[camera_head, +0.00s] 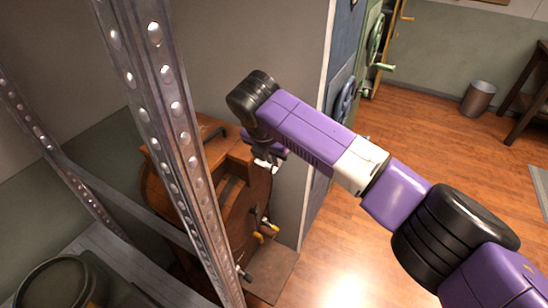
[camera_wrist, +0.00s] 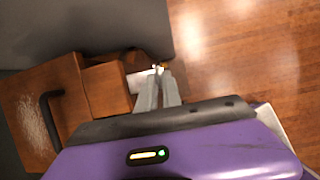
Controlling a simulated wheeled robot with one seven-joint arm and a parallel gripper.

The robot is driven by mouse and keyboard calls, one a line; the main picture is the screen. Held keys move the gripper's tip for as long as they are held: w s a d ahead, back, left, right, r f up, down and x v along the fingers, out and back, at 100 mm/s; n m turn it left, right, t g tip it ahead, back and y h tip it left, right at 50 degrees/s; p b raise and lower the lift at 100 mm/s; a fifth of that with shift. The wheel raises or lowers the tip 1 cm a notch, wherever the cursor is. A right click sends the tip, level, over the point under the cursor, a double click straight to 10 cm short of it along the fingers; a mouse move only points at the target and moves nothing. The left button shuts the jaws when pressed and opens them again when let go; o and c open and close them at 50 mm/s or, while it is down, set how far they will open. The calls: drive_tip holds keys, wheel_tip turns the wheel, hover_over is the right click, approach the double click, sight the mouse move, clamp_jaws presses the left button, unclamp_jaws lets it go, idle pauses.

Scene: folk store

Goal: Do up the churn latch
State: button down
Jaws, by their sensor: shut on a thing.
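The wooden churn (camera_head: 155,190) stands behind a metal upright in the head view, which hides part of it. In the wrist view the churn's orange-brown top (camera_wrist: 25,95) shows a curved dark handle and a pale scuffed patch. My gripper (camera_head: 265,165) reaches down at the churn's right upper edge. In the wrist view my gripper (camera_wrist: 160,75) has its grey fingers close together at the churn's edge, shut on the small metal latch (camera_wrist: 157,67). A pale plate lies just left of the fingertips. The fingers hide most of the latch, so its exact position cannot be told.
A perforated metal shelf upright (camera_head: 165,90) stands close in front of the churn. A grey cabinet wall is just right of it. The wooden floor to the right is clear, with a bin (camera_head: 478,99) farther back.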

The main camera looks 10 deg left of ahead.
drive_tip(key=shift+d+f, duration=0.2)
wheel_tip(320, 180, down, 9)
drive_tip(key=m+t+y+b, duration=0.3)
drive_tip(key=y+b, duration=0.9)
drive_tip(key=b, duration=1.2)
drive_tip(key=t, duration=0.3)
drive_tip(key=shift+a+b, duration=0.3)
drive_tip(key=shift+w+r, duration=0.1)
drive_tip(key=shift+r, duration=0.05)
drive_tip(key=shift+a+r+m+t+y+b, duration=0.1)
drive_tip(key=shift+m+t+y+b, duration=0.2)
drive_tip(key=shift+y+b, duration=0.15)
drive_tip(key=c, duration=1.5)
unclamp_jaws()
drive_tip(key=shift+c, duration=0.2)
drive_tip(key=shift+r, duration=0.1)
